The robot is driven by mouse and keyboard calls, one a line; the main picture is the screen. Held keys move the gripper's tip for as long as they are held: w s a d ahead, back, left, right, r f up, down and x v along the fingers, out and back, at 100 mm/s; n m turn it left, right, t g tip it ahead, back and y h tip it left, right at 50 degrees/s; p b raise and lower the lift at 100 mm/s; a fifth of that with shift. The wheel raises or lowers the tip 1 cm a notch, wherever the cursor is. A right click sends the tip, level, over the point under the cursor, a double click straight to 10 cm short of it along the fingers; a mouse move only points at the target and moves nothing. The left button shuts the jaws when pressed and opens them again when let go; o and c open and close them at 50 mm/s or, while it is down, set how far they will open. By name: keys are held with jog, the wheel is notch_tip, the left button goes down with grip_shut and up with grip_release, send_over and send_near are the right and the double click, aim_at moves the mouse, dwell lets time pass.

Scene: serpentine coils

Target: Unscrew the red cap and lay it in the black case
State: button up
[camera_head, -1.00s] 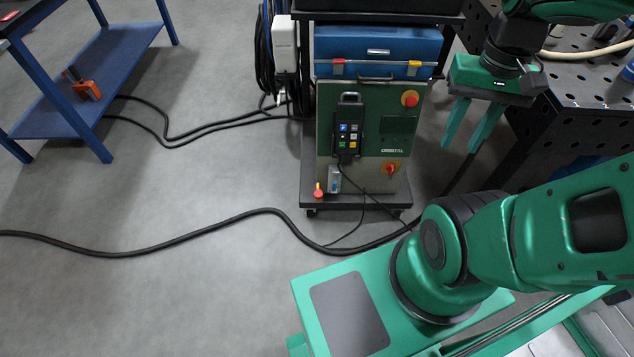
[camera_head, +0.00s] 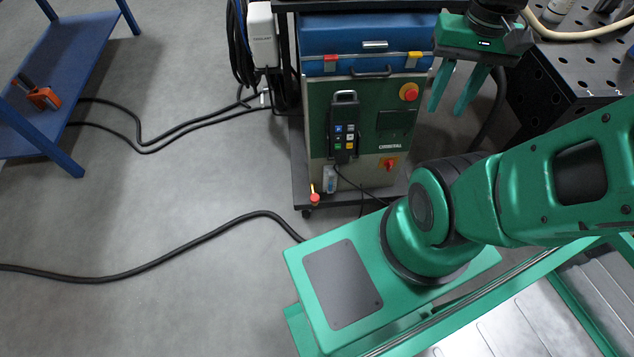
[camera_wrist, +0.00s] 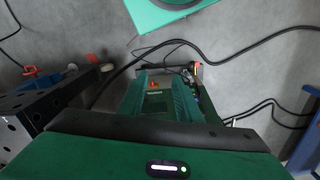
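I cannot make out the red cap or the black case for certain in either current view. My gripper (camera_head: 448,108) hangs at the upper right of the head view, fingers pointing down and spread apart. It is open, with nothing between the fingers. It is in front of the right side of the green machine cart (camera_head: 390,165), beside a dark perforated table.
A blue case (camera_head: 345,35) sits on the cart, above a red knob (camera_head: 409,91) and a black pendant (camera_head: 344,125). The perforated table (camera_head: 560,70) is at right. A blue bench (camera_head: 75,50) stands at left. Cables (camera_head: 160,262) cross the otherwise clear grey floor.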

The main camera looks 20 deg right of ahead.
jog(key=shift+o, duration=1.2)
jog(key=shift+w, duration=0.1)
jog(key=shift+o, duration=0.8)
jog(key=shift+s+a+r, duration=0.1)
jog(key=shift+s+r, duration=0.1)
jog(key=w+a+f+n+t, duration=0.1)
jog(key=w+a+n, duration=0.15)
jog(key=w, duration=0.35)
jog(key=w+a+n+t, duration=0.1)
jog(key=w+a, duration=0.3)
jog(key=w, duration=0.2)
jog(key=w+a+f+n+t, duration=0.1)
jog(key=w+a+n+t, duration=0.15)
jog(key=w, duration=0.45)
jog(key=w+a+f+g, duration=0.2)
jog(key=w+a+f, duration=0.3)
jog(key=w+f, duration=0.45)
jog(key=m+g, duration=0.2)
jog(key=m, duration=0.1)
send_over(314, 197)
notch_tip(314, 197, down, 45)
jog(key=shift+d+r, duration=0.1)
jog(key=shift+r, duration=0.05)
notch_tip(314, 197, down, 9)
jog(key=shift+r, duration=0.1)
